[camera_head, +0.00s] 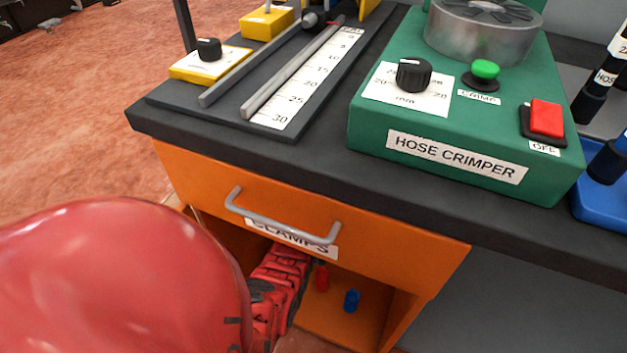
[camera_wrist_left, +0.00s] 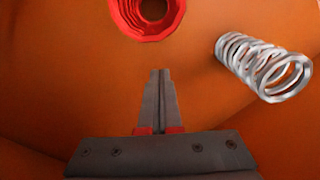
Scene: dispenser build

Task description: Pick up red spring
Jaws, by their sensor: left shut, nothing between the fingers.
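The red spring (camera_wrist_left: 150,31) shows at the top of the left wrist view, seen end-on as red rings around a dark hole and cut by the frame edge. In the head view a small red piece (camera_head: 321,278) stands in the orange compartment below the drawer. My left gripper (camera_wrist_left: 159,73) is shut and empty, its fingertips pointing towards the red spring with a gap between. In the head view my red left arm reaches into this compartment, and its fingertips are hidden. My right gripper is in neither view.
A silver spring (camera_wrist_left: 265,68) lies to the right of my fingertips in the wrist view. A blue piece (camera_head: 352,300) stands near the red one. The orange drawer front (camera_head: 380,232) with its metal handle (camera_head: 283,222) overhangs the compartment. The green hose crimper (camera_head: 455,140) sits on the bench above.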

